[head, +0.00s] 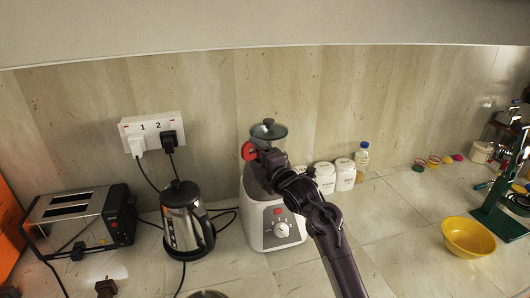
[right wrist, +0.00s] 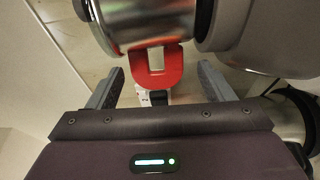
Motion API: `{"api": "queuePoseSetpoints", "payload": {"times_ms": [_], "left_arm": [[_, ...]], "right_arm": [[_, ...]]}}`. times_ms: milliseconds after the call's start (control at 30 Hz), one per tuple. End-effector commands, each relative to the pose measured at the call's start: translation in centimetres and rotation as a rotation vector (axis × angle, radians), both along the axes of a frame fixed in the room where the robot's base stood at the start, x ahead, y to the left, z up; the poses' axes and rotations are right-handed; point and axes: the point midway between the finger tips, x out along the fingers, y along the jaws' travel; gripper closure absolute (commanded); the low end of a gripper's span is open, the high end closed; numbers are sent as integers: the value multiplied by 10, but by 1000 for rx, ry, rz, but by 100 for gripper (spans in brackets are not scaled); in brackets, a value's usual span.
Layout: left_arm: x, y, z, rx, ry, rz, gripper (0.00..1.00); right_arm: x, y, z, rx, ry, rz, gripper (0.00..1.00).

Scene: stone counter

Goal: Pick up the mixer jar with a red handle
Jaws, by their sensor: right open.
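The mixer (head: 272,230) is a white base with a red button and a dial, standing at the middle of the counter against the wall. The mixer jar sits on top with a dark, clear lid (head: 268,131). Its red handle (head: 248,151) shows at the jar's left side. My right gripper (head: 270,164) is in front of the jar and hides much of it. In the right wrist view, the red handle (right wrist: 158,70) lies between the open fingers, with gaps on both sides, and the shiny jar (right wrist: 150,22) is beyond it. My left gripper is not in view.
A steel kettle (head: 186,222) and a toaster (head: 78,222) stand to the left, with cables around them. White canisters (head: 345,175) and a bottle (head: 362,157) stand right of the mixer. A yellow bowl (head: 468,238) is at the right. The counter between is clear.

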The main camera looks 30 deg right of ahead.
Motion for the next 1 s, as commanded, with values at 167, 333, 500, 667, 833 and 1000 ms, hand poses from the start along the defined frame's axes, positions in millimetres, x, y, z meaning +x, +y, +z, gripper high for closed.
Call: {"api": "queuePoseSetpoints", "payload": {"times_ms": [167,333,500,667,833,1000], "left_arm": [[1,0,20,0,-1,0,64],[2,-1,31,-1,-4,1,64],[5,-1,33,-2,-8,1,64],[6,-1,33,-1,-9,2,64],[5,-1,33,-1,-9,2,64],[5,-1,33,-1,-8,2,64]], "right_arm": [[20,4,8,6,0,0,25],[42,5,6,4,0,-1,25],[52,6,3,1,0,0,25],[52,6,2,1,0,-1,25],[52,6,2,0,0,0,41],[52,6,2,0,1,0,63]]}}
